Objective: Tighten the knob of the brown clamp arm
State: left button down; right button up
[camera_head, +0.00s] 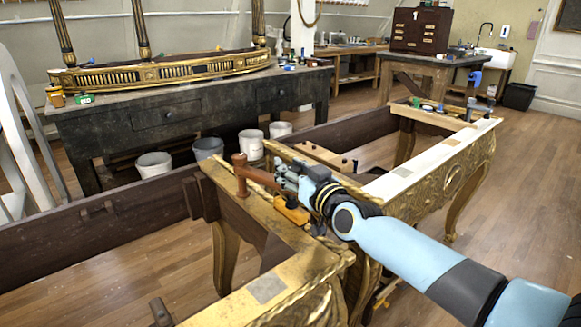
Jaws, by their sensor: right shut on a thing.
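The brown clamp arm (241,180) stands at the corner of the gilt console frame. It has an upright post and a bar that runs right toward my right gripper. My right gripper (282,176) is at the far end of this bar, with its fingers closed on the knob there. The fingers hide most of the knob, so its turn cannot be seen. An orange block (291,212) sits on the frame just below the gripper. My left gripper is not in view.
The gilt console frame (268,288) fills the foreground, with a pale top rail (405,172) at right. A dark workbench (180,115) with a gilt piece stands behind. Several buckets (154,165) stand beneath it. Wooden floor is open at right.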

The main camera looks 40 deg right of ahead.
dwell(0.8)
jog(key=o, duration=1.2)
jog(key=shift+s+d, duration=0.1)
jog(key=shift+s, duration=0.1)
jog(key=shift+o, duration=0.2)
jog(key=s, duration=1.2)
jog(key=shift+a, duration=0.45)
jog(key=shift+w, duration=0.1)
